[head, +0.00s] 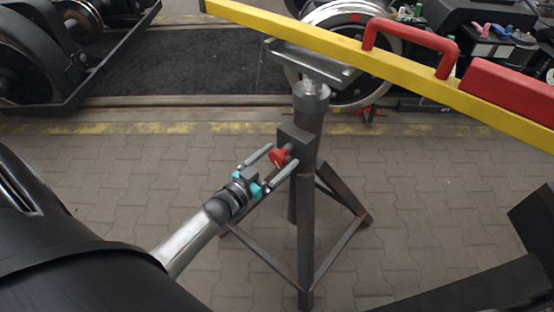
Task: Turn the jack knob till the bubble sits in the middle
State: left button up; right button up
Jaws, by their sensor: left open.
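The jack (306,120) is a dark metal post on splayed legs, with a flat plate on top. Its red knob (279,157) sticks out from a block on the post, towards the left. My left gripper (284,158) is open, and its two grey fingers lie on either side of the knob in the picture. I cannot tell whether they touch it. A long yellow bar (270,29) runs above the jack's top plate, sloping down to the right in the picture. No bubble shows. My right gripper is not in view.
A red handle (412,42) and a red block (512,92) are on the bar. Wheels (345,45) stand behind the jack, and more wheelsets (25,60) are at the upper left. The paved floor (120,170) around the jack is clear.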

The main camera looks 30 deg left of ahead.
pick_arm(q)
jog(key=shift+c, duration=0.2)
jog(key=c, duration=1.3)
jog(key=shift+m, duration=0.4)
jog(key=shift+m, duration=0.6)
jog(key=m+p, duration=0.1)
jog(key=m, duration=0.4)
jog(key=shift+m, duration=0.6)
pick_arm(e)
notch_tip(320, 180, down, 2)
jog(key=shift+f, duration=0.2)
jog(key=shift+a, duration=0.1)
